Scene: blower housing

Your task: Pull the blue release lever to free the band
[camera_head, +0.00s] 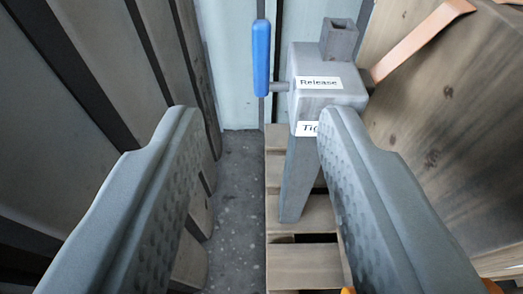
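The blue release lever (261,57) stands upright on a short pin at the left side of a grey metal tensioner (310,110). A white label on the tensioner reads "Release", and a second label below it is partly hidden by my right finger. An orange band (420,42) runs from the tensioner up to the right across a wooden crate. My gripper (252,120) is open, its two fingers wide apart with nothing between them that they touch. The lever shows beyond the fingertips, above the gap and a little right of its middle.
The wooden crate (450,140) fills the right side. A slatted wooden pallet (300,265) lies below the tensioner. Dark and grey slatted panels (75,130) stand close on the left. Grey floor (238,190) shows in the narrow gap between.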

